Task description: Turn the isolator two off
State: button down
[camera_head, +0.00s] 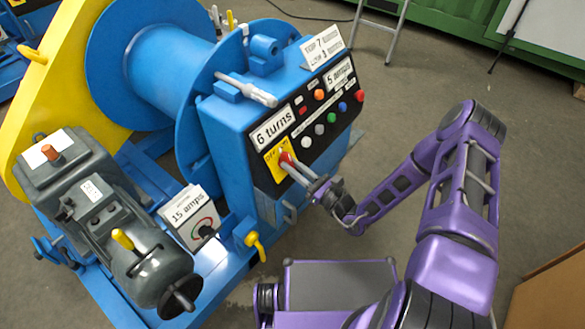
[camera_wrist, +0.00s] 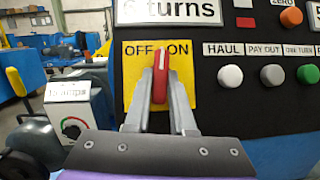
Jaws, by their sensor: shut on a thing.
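A red rotary handle (camera_wrist: 160,78) sits on a yellow plate (camera_wrist: 131,92) marked OFF at left and ON at right. Its white-marked tip points up between the two words, leaning slightly to the right. In the head view the red handle (camera_head: 286,157) is on the front panel of the blue box, beneath the "6 turns" sign. In the head view my gripper (camera_head: 291,164) reaches the plate from the lower right. No label reading "isolator two" is legible.
A "15 amps" box (camera_head: 190,219) with a dial and a grey motor (camera_head: 150,268) stand at lower left. Open floor lies right.

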jog(key=n+g+y, duration=0.1)
jog(key=n, duration=0.1)
jog(key=n+g+b, duration=0.1)
jog(key=n+g, duration=0.1)
jog(key=n, duration=0.1)
jog(key=n+g+y, duration=0.1)
jog(key=n, duration=0.2)
jog(key=shift+w+d+g+y+b, duration=0.2)
jog(key=shift+w+g+y+b, duration=0.05)
jog(key=shift+g+y+b, duration=0.05)
jog(key=shift+w+r+n+g, duration=0.1)
jog(key=shift+n+g, duration=0.95)
jog(key=shift+n, duration=0.55)
jog(key=shift+w+n+g, duration=0.1)
jog(key=shift+n+g, duration=0.95)
jog(key=shift+n, duration=0.85)
jog(key=c, duration=0.8)
grip_release()
jog(key=shift+o, duration=0.2)
jog(key=shift+d, duration=0.1)
jog(key=v, duration=1.7)
jog(key=shift+d, duration=0.15)
